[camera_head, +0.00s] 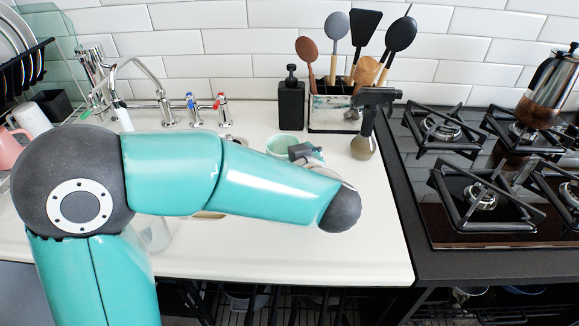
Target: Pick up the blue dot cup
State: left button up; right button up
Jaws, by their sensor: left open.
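A pale mint-green cup (276,144) stands on the white counter behind my left forearm. Only its upper part shows, and I cannot make out dots on it. My left arm reaches in from the left across the counter. A grey part of my left gripper (304,153) shows just above the forearm, at the cup's right side. The gripper is open, but most of it is hidden by the arm. I cannot tell whether it touches the cup. My right gripper is not in view.
A spray bottle (363,147) stands right of the cup. Behind are a black soap dispenser (291,103) and a utensil holder (332,115). Taps (193,109) are at the back left. A pink mug (8,143) is far left. The gas hob (480,240) is right. The front-right counter is clear.

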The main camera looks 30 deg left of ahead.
pick_arm(q)
jog(key=shift+w+a+f, duration=0.15)
jog(key=shift+w+a, duration=0.15)
jog(key=shift+a, duration=0.05)
jog(key=shift+c, duration=0.2)
jog(key=shift+s, duration=0.1)
jog(key=c, duration=1.4)
